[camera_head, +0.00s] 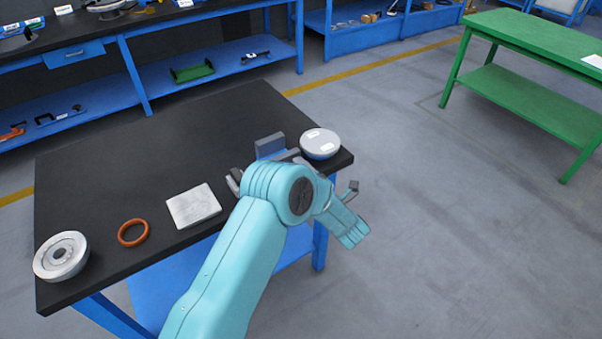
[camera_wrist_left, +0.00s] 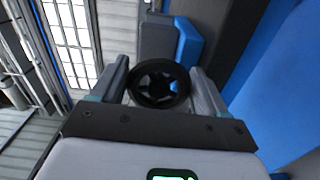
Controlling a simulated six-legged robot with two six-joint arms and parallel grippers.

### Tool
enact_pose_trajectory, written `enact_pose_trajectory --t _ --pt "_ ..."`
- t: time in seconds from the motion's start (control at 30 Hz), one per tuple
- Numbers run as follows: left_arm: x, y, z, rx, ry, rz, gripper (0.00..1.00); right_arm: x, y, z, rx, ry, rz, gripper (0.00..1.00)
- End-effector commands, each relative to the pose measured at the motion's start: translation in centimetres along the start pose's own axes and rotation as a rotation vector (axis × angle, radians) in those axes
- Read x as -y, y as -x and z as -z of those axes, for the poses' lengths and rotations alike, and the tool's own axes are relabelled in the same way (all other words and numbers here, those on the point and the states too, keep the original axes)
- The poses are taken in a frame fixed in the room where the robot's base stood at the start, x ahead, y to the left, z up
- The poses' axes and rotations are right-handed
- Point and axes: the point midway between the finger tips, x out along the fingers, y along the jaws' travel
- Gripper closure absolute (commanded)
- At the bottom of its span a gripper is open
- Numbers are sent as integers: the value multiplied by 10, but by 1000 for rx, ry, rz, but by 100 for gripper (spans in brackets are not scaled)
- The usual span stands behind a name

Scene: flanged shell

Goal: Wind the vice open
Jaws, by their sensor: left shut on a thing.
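The vice (camera_head: 269,146) stands at the right front of the black-topped bench. Its grey jaw plate and a bit of blue body show in the head view; my left arm hides the rest. In the left wrist view, a round black part (camera_wrist_left: 160,84) with an open, spoked-looking middle sits between the fingers of my left gripper (camera_wrist_left: 160,78), which is shut on it. The vice's grey and blue body (camera_wrist_left: 187,42) shows behind it. In the head view my arm hides the fingertips and the black part. My right gripper is not in view.
On the bench (camera_head: 120,165) are a round grey-topped part (camera_head: 320,143) right of the vice, a pale square plate (camera_head: 194,206), an orange ring (camera_head: 133,232) and a flanged white part (camera_head: 61,256). A green table (camera_head: 530,40) stands right; grey floor between is clear.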

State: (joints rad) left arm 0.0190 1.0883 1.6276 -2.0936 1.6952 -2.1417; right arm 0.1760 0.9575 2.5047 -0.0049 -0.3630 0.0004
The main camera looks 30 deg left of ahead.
Motion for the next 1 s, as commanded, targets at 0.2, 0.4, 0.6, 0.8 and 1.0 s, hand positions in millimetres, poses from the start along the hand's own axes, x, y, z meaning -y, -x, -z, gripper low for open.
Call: enact_pose_trajectory --t 0.2,0.4,0.6,0.8,1.0 --pt "3 1 2 -1 -121 6 56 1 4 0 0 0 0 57" --pt "4 1 3 -3 -140 9 56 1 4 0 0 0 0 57" --pt "4 0 3 -3 -141 10 56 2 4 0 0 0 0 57" --pt "4 0 3 -3 -141 11 56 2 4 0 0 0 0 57" --pt "4 0 3 -4 -141 11 56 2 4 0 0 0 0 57"
